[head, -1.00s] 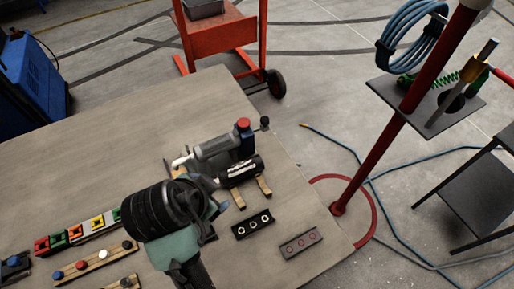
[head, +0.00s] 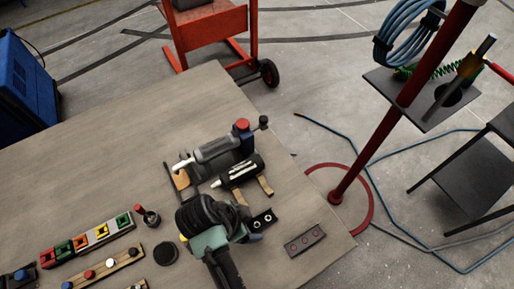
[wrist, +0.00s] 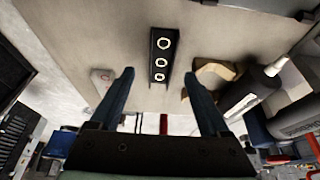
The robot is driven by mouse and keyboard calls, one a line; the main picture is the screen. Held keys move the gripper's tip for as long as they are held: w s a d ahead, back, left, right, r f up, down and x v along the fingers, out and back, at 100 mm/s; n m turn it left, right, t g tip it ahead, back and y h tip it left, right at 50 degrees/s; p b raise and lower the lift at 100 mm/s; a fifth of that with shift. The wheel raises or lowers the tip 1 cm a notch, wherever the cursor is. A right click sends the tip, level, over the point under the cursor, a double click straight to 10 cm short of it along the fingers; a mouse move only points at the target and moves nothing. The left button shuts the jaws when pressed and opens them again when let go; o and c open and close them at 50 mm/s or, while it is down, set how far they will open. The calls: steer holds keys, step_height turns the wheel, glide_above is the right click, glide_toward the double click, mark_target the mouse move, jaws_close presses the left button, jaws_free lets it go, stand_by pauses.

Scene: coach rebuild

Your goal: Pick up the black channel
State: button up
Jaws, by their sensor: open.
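The black channel (head: 263,220) lies on the table in the head view, with pale-rimmed round holes in it. My arm hides its left end there. In the wrist view the whole black channel (wrist: 153,62) shows, with three ringed holes in a row. My gripper (wrist: 158,76) is open and empty, its two blue fingers apart on either side of the channel in the picture. The channel appears beyond the fingertips; I cannot tell the exact gap. In the head view the fingers are hidden behind my wrist.
A greyer channel with red rings (head: 305,241) lies to the right, near the table (head: 110,145) edge. A black cylinder on wooden supports (head: 240,171) and a grey tool (head: 213,149) lie just behind. Coloured blocks (head: 88,240) stand at the left.

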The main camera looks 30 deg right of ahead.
mark_target(258, 224)
steer(key=shift+p+x, duration=0.3)
steer(key=shift+x, duration=1.5)
steer(key=shift+c, duration=0.3)
jaws_close()
